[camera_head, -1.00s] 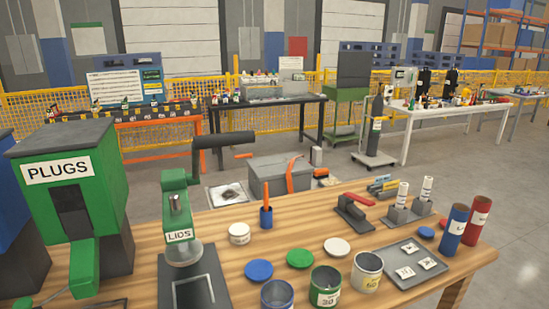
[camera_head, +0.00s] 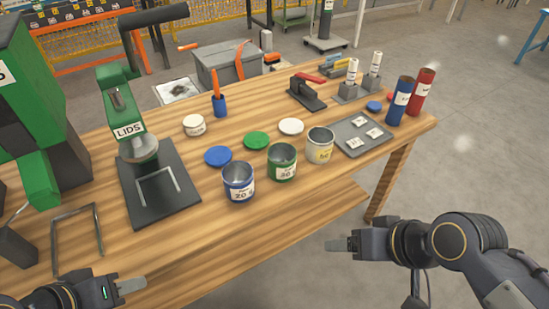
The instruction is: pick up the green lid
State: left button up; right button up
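The green lid (camera_head: 257,140) lies flat on the wooden table, between a blue lid (camera_head: 218,156) and a white lid (camera_head: 291,126). Behind the green can, it is fully visible and nothing touches it. My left gripper (camera_head: 131,285) is at the lower left, over the table's near edge, far from the lid. My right gripper (camera_head: 340,244) is at the lower right, in front of the table and apart from the lid. Both are seen from the side, so I cannot tell whether their fingers are open.
Blue (camera_head: 238,182), green (camera_head: 282,162) and white (camera_head: 319,146) cans stand in front of the lids. A green lids press (camera_head: 120,112) stands left. A grey tray (camera_head: 345,136) is right. Bare wood lies in front of the cans.

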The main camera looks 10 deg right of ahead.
aim_at(255, 140)
jog(key=i+l+u, duration=0.3)
jog(key=l+u, duration=0.3)
jog(key=l, duration=0.15)
jog(key=i+l+u, duration=0.1)
jog(key=l+u, duration=0.2)
jog(key=l, duration=0.15)
jog(key=l+u, duration=0.3)
jog(key=l, duration=0.15)
